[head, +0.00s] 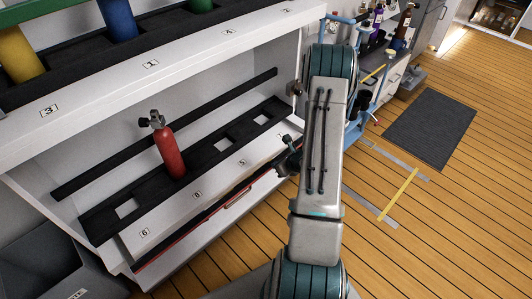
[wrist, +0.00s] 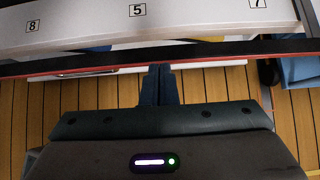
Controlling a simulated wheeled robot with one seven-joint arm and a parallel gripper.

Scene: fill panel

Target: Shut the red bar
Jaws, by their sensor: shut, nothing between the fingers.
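The red bar (head: 190,231) is a long dark bar with a red edge, running along the front of the lower shelf in the head view. In the wrist view the bar (wrist: 80,67) crosses the whole picture below the number labels. My gripper (head: 288,160) is at the right part of the bar in the head view, partly hidden by my arm. In the wrist view its fingers (wrist: 158,70) are shut and empty, with the tips at the bar's lower edge. I cannot tell whether they touch it.
A red gas bottle (head: 169,150) stands upright in the black slotted rack (head: 100,222) on the lower shelf. Blue, yellow and green cylinders stand on the upper shelf. A blue cart (head: 362,108) is beyond my arm. The wooden floor (head: 440,240) at the right is clear, with a dark mat (head: 432,128).

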